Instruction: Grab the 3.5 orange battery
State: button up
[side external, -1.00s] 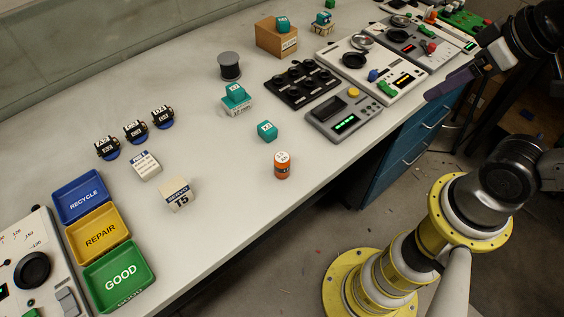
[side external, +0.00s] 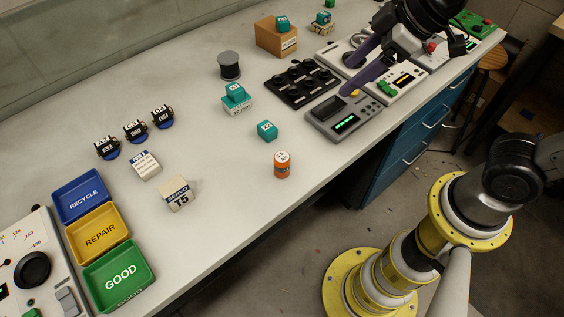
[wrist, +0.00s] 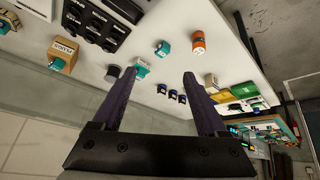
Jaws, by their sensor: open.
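The orange battery (side external: 282,165) is a short upright cylinder with a white top whose small label I cannot read surely. It stands alone near the front edge of the bench. It also shows in the wrist view (wrist: 198,42), up and right of centre. My gripper (side external: 352,76) is above the grey instruments at the back right, well apart from the battery. In the wrist view its two dark purple fingers (wrist: 160,72) are spread apart with nothing held between them.
A teal block (side external: 267,130) stands behind the battery. A grey meter (side external: 345,122) with a green display lies to its right. A box marked T5 (side external: 178,194) and blue, yellow and green (side external: 146,283) trays lie to the left. The bench around the battery is clear.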

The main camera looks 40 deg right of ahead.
aim_at(287, 157)
jog(key=a+f+g, duration=0.1)
jog(key=a+f, duration=0.2)
jog(key=f, duration=0.2)
jog(key=w+a+f+n, duration=0.1)
jog(key=a+f, duration=0.3)
jog(key=a+f+n+g, duration=0.1)
jog(key=a+f, duration=0.2)
jog(key=f, duration=0.2)
jog(key=shift+w+a+f+g, duration=0.15)
jog(key=shift+w+f+g, duration=0.15)
jog(key=shift+w+f, duration=0.05)
jog(key=f, duration=0.1)
jog(key=w+a+f, duration=0.1)
jog(key=a+f, duration=0.1)
jog(key=shift+w+a+f, duration=0.2)
jog(key=shift+w+f, duration=0.05)
jog(key=shift+f, duration=0.05)
jog(key=shift+w+a+f, duration=0.15)
jog(key=shift+f, duration=0.3)
grip_shut()
